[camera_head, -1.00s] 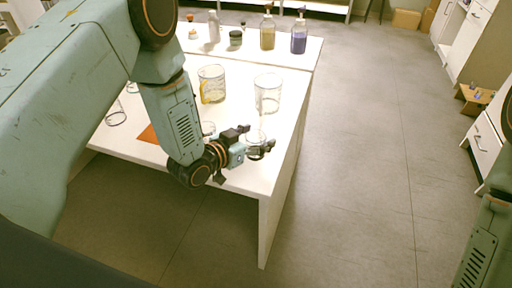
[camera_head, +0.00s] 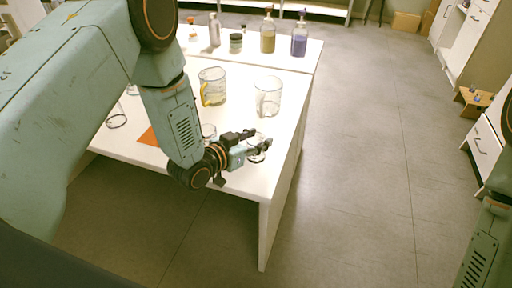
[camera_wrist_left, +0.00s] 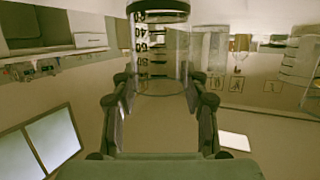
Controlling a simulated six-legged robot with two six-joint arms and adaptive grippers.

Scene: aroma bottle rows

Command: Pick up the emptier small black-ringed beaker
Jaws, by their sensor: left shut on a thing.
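My left gripper (camera_head: 259,146) is at the near right corner of the white table, shut on a small clear beaker (camera_head: 256,155). In the left wrist view this beaker (camera_wrist_left: 161,45) stands between the two fingers, with a black band at its upper edge and dark graduation marks. No liquid can be made out in it. Another small clear glass vessel (camera_head: 208,131) stands just left, partly hidden by my left arm; its contents cannot be told. My right gripper is out of view.
Two larger beakers, one with yellow (camera_head: 212,86) and one clear (camera_head: 268,97), stand behind the gripper. An orange mat (camera_head: 149,137) lies left of my arm. Amber (camera_head: 268,38) and violet (camera_head: 299,42) pump bottles stand at the back. The floor at right is open.

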